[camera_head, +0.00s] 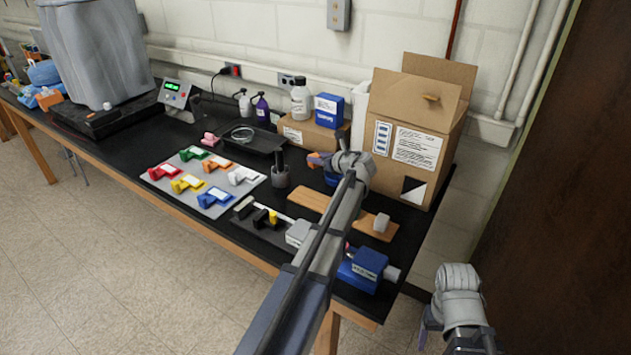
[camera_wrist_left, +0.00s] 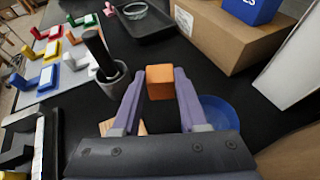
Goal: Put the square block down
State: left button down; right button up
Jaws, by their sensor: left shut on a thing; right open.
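The square block (camera_wrist_left: 160,82) is a small orange cube. My left gripper (camera_wrist_left: 158,92) is shut on it, with the cube between its purple fingertips. In the head view the cube (camera_head: 313,158) shows at the tip of my left gripper (camera_head: 322,161), partly hidden by the wrist. A round blue dish (camera_wrist_left: 218,112) lies right beside the fingers in the wrist view; it is mostly hidden in the head view (camera_head: 331,179). I cannot tell the cube's exact height above the black table. My right gripper (camera_head: 427,322) is open beyond the table's right end, mostly hidden by its wrist.
A cardboard box (camera_head: 413,130) is to the right, and a smaller box (camera_head: 312,137) behind. A wooden board (camera_head: 312,208) lies in front. Coloured parts lie on a pale mat (camera_head: 205,207). Bare black tabletop shows around the dish.

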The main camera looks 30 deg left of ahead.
aim_at(317, 166)
pick_arm(q)
notch_tip(317, 166, down, 3)
jog(key=shift+f+b, duration=0.2)
jog(key=shift+b, duration=0.85)
pick_arm(e)
notch_tip(317, 166, down, 3)
jog(key=shift+f, duration=0.2)
pick_arm(q)
notch_tip(317, 166, down, 4)
jog(key=b, duration=0.3)
jog(key=shift+r+b, duration=0.15)
jog(key=shift+b, duration=0.2)
pick_arm(e)
notch_tip(317, 166, down, 4)
jog(key=shift+r, duration=0.15)
pick_arm(q)
jog(key=c, duration=0.7)
grip_release()
